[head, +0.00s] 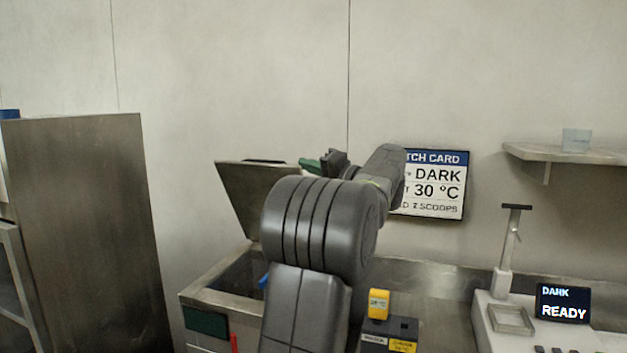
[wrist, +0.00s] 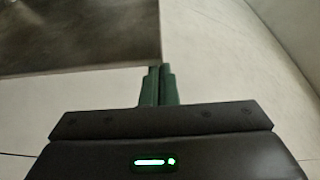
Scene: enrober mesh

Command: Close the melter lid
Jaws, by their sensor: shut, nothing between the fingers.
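The melter lid (head: 245,190) is a flat metal panel standing raised and tilted open above the melter (head: 205,297), a metal-rimmed tank with an open top. In the wrist view the lid (wrist: 75,35) fills the upper left, and its corner is close to my fingertips. My gripper (head: 309,165) has green fingers and is at the lid's upper right corner. In the wrist view the gripper (wrist: 158,70) is shut with its fingers together and holds nothing. I cannot tell whether the fingertips touch the lid. My arm hides the lid's lower right part and some of the tank.
A batch card (head: 435,190) hangs on the wall behind my arm. A yellow block (head: 378,303) stands right of the tank. Farther right are a scale (head: 511,318), a screen reading DARK READY (head: 563,303) and a wall shelf (head: 570,153). A tall metal panel (head: 90,230) stands at the left.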

